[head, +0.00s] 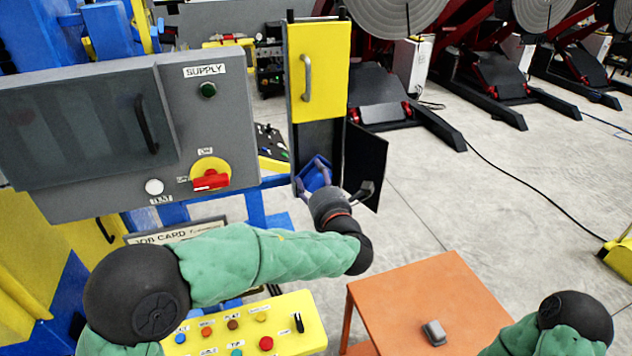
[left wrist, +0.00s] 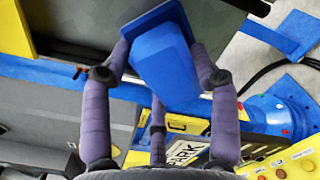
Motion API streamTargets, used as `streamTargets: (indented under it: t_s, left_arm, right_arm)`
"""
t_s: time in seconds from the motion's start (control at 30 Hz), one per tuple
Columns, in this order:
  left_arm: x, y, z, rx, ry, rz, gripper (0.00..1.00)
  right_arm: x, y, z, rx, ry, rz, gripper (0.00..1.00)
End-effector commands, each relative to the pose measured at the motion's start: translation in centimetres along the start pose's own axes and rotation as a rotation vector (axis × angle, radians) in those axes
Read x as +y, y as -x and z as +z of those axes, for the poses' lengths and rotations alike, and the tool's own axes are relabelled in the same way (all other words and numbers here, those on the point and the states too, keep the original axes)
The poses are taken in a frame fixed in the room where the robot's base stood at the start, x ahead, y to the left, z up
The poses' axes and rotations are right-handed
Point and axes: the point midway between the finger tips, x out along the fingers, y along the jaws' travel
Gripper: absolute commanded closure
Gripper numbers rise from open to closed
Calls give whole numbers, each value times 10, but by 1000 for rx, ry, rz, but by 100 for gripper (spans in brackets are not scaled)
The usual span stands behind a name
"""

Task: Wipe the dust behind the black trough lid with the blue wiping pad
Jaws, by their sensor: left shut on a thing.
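My left gripper (head: 316,172) is shut on the blue wiping pad (head: 313,180), in front of the dark opening below the yellow door. In the left wrist view the pad (left wrist: 165,65) sits between the purple fingers of the gripper (left wrist: 163,75), its far end close to a dark grey surface. The black trough lid (head: 367,168) stands swung open to the right of the opening, beside my left wrist. I cannot make out dust; the pad and gripper hide part of the opening. My right gripper is out of view.
The yellow door (head: 318,75) above the opening is closed. A grey panel (head: 228,125) with a red switch (head: 210,181) stands left. A yellow button console (head: 250,325) lies below my left arm. An orange table (head: 425,300) bears a small grey block (head: 434,333). Floor at right is mostly clear.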

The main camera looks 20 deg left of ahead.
Motion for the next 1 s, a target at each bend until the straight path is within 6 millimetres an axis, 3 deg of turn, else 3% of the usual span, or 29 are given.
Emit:
streamTargets:
  t_s: [0.13, 0.37, 1.0]
  left_arm:
    - [11, -1, 10, -1, 2, 3, 66]
    - [12, -2, 11, -2, 3, 3, 66]
    - [-19, 0, -19, 0, 0, 0, 66]
  right_arm:
    - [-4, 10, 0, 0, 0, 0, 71]
    - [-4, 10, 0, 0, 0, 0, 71]
    - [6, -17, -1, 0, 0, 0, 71]
